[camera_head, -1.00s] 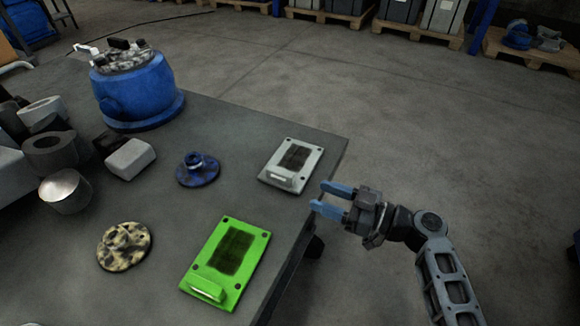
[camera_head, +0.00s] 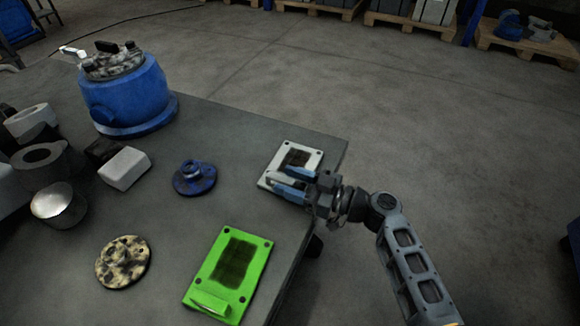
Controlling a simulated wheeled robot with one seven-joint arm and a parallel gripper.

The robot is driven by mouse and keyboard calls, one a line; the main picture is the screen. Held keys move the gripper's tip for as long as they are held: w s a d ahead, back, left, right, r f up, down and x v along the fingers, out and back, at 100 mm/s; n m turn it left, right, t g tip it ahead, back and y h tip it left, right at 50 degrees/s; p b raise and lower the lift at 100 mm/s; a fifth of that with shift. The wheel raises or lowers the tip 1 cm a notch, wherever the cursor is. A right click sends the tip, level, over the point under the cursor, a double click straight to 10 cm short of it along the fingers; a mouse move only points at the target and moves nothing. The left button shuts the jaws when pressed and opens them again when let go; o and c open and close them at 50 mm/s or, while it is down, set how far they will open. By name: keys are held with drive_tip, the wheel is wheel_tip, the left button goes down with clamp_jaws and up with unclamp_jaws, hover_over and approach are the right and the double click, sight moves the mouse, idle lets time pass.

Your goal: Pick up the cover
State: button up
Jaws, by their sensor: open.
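Several parts could be the cover, and I cannot tell which one is meant. A blue flanged disc (camera_head: 194,178) and a yellow-black mottled disc (camera_head: 123,263) lie flat on the table. A mottled black-and-white lid (camera_head: 112,61) sits on the blue housing (camera_head: 125,98). My gripper (camera_head: 273,180) is open and empty. Its two blue fingers point left, over the near part of a white plate (camera_head: 314,158), and hide some of it. I cannot tell whether they touch the plate.
A green plate (camera_head: 259,262) with a raised handle lies at the front of the grey table (camera_head: 226,128). Grey cylinders (camera_head: 60,205) and a white block (camera_head: 124,168) crowd the left side. Open floor (camera_head: 440,150) lies beyond the table's right edge.

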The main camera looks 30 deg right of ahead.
drive_tip(key=shift+w+a, duration=0.35)
drive_tip(key=shift+w, duration=0.15)
drive_tip(key=shift+c, duration=0.5)
clamp_jaws()
